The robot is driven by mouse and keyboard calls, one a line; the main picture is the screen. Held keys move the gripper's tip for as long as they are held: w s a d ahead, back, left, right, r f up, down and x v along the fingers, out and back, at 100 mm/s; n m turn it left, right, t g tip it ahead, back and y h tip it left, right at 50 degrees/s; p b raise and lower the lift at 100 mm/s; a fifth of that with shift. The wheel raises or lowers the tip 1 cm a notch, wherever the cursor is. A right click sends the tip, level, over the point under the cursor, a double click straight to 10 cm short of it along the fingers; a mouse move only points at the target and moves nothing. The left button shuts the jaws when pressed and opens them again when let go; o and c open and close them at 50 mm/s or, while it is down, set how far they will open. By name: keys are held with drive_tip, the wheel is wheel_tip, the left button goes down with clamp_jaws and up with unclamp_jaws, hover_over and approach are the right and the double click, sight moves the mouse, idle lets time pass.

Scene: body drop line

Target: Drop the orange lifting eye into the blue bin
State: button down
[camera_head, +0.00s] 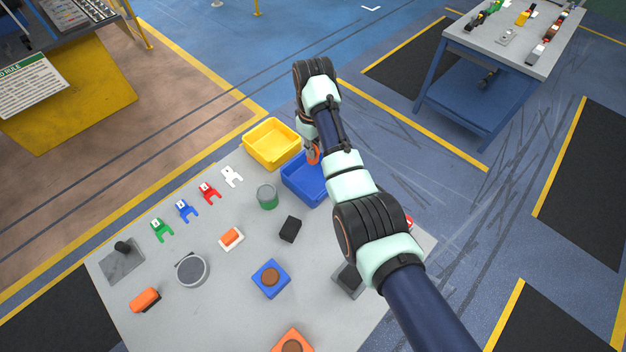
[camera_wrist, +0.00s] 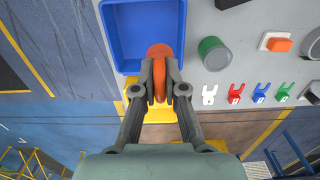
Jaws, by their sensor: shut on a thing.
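My gripper (camera_wrist: 160,82) is shut on the orange lifting eye (camera_wrist: 160,52), whose rounded top sticks out past the fingertips in the wrist view. In the head view the orange lifting eye (camera_head: 313,155) shows as a small orange piece beside my arm, in front of the blue bin. The blue bin (camera_wrist: 108,40) is open and looks empty in the wrist view, with the lifting eye over its near part. In the head view the blue bin (camera_head: 304,190) is at the table's far edge, partly hidden by my arm. The height of the eye above the bin is hard to tell.
A yellow bin (camera_head: 271,160) stands left of the blue bin. A green can (camera_head: 267,196), a black block (camera_head: 290,229) and several coloured forked pieces, including a red one (camera_head: 208,193), lie on the grey table (camera_head: 215,275). Another table (camera_head: 480,45) is at the back right.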

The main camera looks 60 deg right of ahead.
drive_tip(key=shift+f+b, duration=1.4)
drive_tip(key=shift+f, duration=5.55)
drive_tip(key=shift+f, duration=0.1)
drive_tip(key=shift+f+b, duration=0.5)
drive_tip(key=shift+b, duration=0.05)
drive_tip(key=c, duration=1.2)
unclamp_jaws()
wheel_tip(320, 180, up, 13)
drive_tip(key=p, duration=0.4)
drive_tip(key=shift+r, duration=0.15)
